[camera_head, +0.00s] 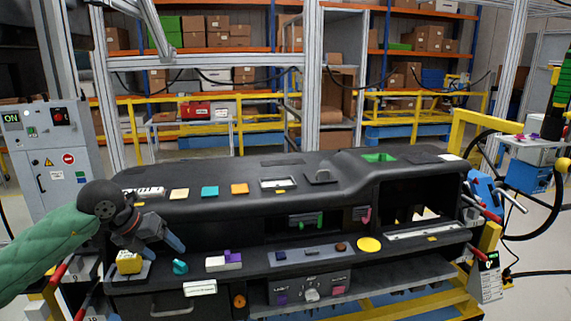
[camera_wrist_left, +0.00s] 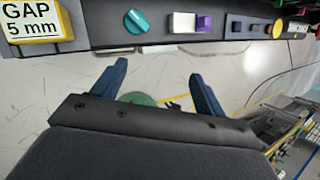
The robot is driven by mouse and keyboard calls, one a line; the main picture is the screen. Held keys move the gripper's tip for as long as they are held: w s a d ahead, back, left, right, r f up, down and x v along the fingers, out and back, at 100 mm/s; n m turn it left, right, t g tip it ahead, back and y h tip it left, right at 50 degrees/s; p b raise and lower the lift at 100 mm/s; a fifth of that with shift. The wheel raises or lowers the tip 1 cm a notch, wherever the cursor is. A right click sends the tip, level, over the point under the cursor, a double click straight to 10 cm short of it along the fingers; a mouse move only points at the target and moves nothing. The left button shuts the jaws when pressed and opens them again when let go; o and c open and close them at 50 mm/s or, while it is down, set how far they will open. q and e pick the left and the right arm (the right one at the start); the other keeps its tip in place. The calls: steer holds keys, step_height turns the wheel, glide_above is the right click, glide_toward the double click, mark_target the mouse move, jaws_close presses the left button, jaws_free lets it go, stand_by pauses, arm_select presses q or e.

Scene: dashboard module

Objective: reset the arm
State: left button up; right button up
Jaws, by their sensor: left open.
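My left arm in its green sleeve (camera_head: 45,250) comes in from the left in the head view. My left gripper (camera_head: 165,247) is in front of the left end of the black dashboard module (camera_head: 330,175). In the left wrist view the two blue fingers of the left gripper (camera_wrist_left: 158,92) stand apart with nothing between them. The dashboard ledge (camera_wrist_left: 160,45) runs across the top of that view, beyond the fingertips. My right gripper shows in neither view.
A yellow gap block (camera_head: 129,262), a teal knob (camera_head: 180,267) and a white-purple block (camera_head: 224,260) sit on the lower ledge near the left gripper. A control cabinet (camera_head: 52,165) stands at the left. Yellow rails (camera_head: 490,122) and a blue clamp (camera_head: 482,190) are at the right.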

arm_select(q)
steer(key=s+d+r+n+t+h, duration=0.1)
steer(key=s+d+r+h, duration=0.15)
steer(key=d+h, duration=0.6)
steer(key=s+d+r+n+t+h, duration=0.1)
steer(key=s+d+h, duration=0.4)
steer(key=d, duration=0.6)
steer(key=s+a+f+n+t+y, duration=0.1)
steer(key=a+f+n+t+y, duration=0.5)
steer(key=f+n+y, duration=0.65)
steer(key=s+a+f+n+t+y, duration=0.1)
steer(key=a+f+n+t+y, duration=0.5)
steer(key=n, duration=1.1)
steer(key=s+d+f+n+g+h, duration=0.1)
steer(key=s+d+f+n+g, duration=0.15)
steer(key=s+f+g, duration=1.65)
steer(key=s+d+f, duration=0.1)
steer(key=s+f, duration=0.1)
steer(key=f, duration=0.9)
steer(key=s+d+f+t, duration=0.1)
steer(key=s+d+f, duration=0.1)
steer(key=f, duration=0.9)
steer(key=s+d+f+t, duration=0.1)
steer(key=s+f, duration=0.3)
steer(key=f, duration=0.8)
steer(key=shift+d+h, duration=0.3)
